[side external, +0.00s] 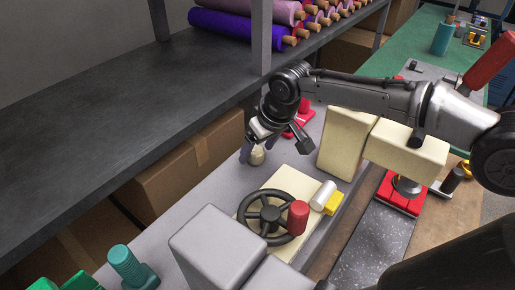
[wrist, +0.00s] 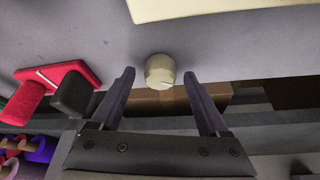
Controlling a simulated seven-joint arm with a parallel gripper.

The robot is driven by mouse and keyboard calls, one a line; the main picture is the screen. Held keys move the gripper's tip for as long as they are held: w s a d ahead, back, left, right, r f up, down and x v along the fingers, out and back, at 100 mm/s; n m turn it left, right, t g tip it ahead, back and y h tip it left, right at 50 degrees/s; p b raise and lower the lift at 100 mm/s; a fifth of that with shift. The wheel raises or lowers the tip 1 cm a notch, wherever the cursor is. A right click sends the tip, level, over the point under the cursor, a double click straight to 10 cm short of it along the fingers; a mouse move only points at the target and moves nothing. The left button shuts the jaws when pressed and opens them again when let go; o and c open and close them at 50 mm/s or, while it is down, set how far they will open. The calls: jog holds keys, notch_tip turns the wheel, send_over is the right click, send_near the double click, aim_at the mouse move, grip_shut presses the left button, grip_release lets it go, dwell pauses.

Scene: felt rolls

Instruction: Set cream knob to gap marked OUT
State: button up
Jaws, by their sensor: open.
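The cream knob (wrist: 160,71) is a short round cylinder on the grey panel. A thin dark line shows on its lower right face in the wrist view. My gripper (wrist: 163,80) is open, with one finger on each side of the knob and visible space between each finger and it. In the side external view the knob (side external: 257,155) sits just below my gripper (side external: 251,153), partly hidden by it. No OUT marking or gaps around the knob can be made out in either view.
A red-and-black lever piece (wrist: 62,88) stands left of the knob in the wrist view. A cream box with a black handwheel (side external: 268,214) and red handle is nearer the camera in the side view. Tall cream blocks (side external: 345,140) stand to the right. A dark shelf (side external: 120,100) runs behind.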

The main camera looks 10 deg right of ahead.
jog(key=v, duration=1.3)
jog(key=shift+d+r, duration=0.1)
jog(key=shift+r, duration=0.1)
jog(key=s+d+r+n+t+y, duration=0.15)
jog(key=s+d+r+t, duration=0.35)
jog(key=d+r, duration=0.95)
jog(key=s+d+r+n+t+y, duration=0.1)
jog(key=s+d+r+n+t, duration=0.35)
jog(key=d+r, duration=0.95)
jog(key=s+d+f+m+g+h, duration=0.1)
jog(key=s+d+f+m+h, duration=0.3)
jog(key=s+f, duration=0.3)
jog(key=s+d+f+m+g, duration=0.3)
jog(key=s+f, duration=0.4)
jog(key=f, duration=0.5)
jog(key=s+d+f+m+g, duration=0.4)
jog(key=s+f, duration=0.4)
jog(key=f, duration=0.4)
jog(key=shift+d+f+m+h, duration=0.25)
jog(key=shift+d+m+h, duration=0.1)
jog(key=shift+m, duration=0.15)
